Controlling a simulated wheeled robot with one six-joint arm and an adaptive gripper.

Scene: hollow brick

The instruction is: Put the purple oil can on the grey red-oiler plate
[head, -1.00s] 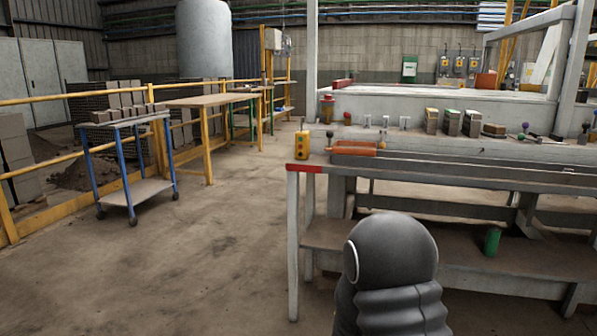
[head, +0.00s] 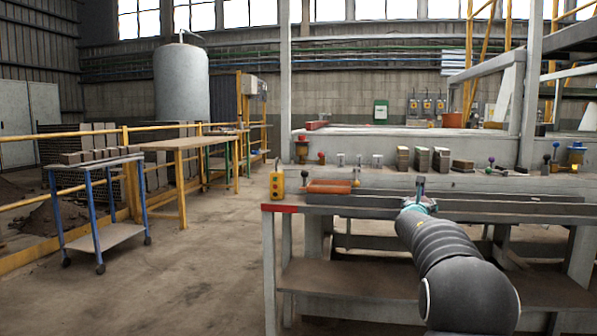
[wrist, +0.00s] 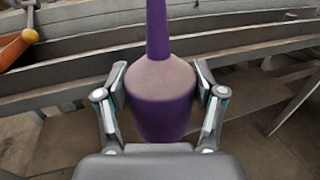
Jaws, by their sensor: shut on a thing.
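The purple oil can (wrist: 162,90) fills the middle of the wrist view, its narrow spout pointing up. My gripper (wrist: 160,82) is shut on the can's body, one finger on each side. In the head view my gripper (head: 420,203) is at the bench's front edge, and I cannot clearly make out the can there. A small red oiler (head: 302,148) stands on the bench ledge at the left. The grey plate at it is too small to tell from the grey ledge.
A yellow control box (head: 277,184) and an orange-red tray (head: 329,187) are on the bench's left end. Several blocks (head: 421,158) and knobbed levers line the ledge. A blue oiler (head: 577,154) is at the right. A blue-legged trolley (head: 98,215) stands left, with open floor between.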

